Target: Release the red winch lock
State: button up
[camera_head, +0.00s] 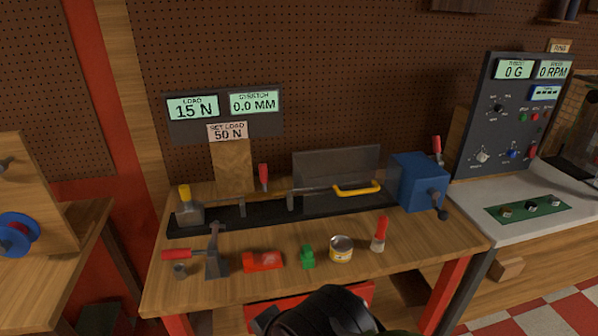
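The winch is a blue box (417,182) at the right end of the black rail on the wooden bench. A red-handled lever (437,148), which looks like the red winch lock, stands upright at the winch's upper right. A crank with a dark knob (442,214) sticks out at the winch's lower right. A dark rounded part of my arm or gripper (325,314) shows at the bottom edge, in front of the bench and well apart from the winch. Its fingers cannot be made out.
A yellow handle (358,188) and a second red lever (263,176) stand along the rail (270,212). A red-handled tool (212,252), red block (262,261), green piece (308,257), tin (341,248) and red-topped item (379,234) line the bench front. The load display (192,107) reads 15 N.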

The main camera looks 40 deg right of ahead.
aim_at(436, 142)
jog(key=z, duration=2.25)
